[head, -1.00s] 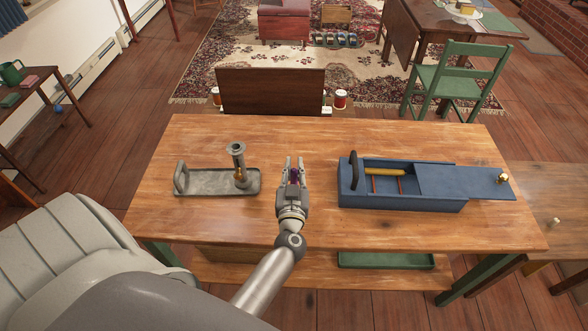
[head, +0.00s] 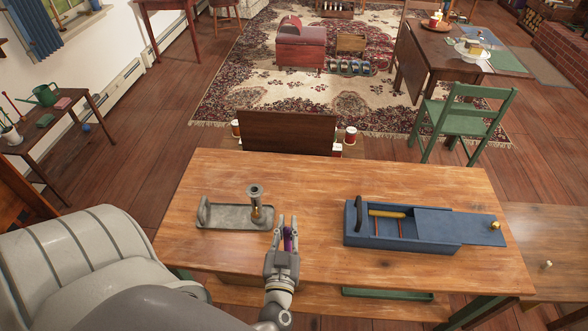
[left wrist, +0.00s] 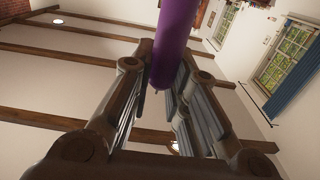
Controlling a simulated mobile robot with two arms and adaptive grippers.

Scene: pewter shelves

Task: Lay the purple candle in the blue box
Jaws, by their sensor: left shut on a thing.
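My left gripper (head: 287,239) is shut on the purple candle (head: 289,240), above the wooden table between the grey tray and the blue box. In the left wrist view the candle (left wrist: 175,40) stands out from between the fingers (left wrist: 168,92), with its far end out of frame. The blue box (head: 425,247) sits on the right part of the table. Its lid (head: 458,226) is slid partly off to the right, so the left part is open. Inside the opening are a yellow candle (head: 386,213) and thin red sticks (head: 400,229). My right gripper is not in view.
A grey tray (head: 222,222) with a handle holds a metal candlestick (head: 256,205), close to my left gripper. The box has a dark upright handle (head: 359,216) at its left end. The table (head: 330,190) is bare between tray and box.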

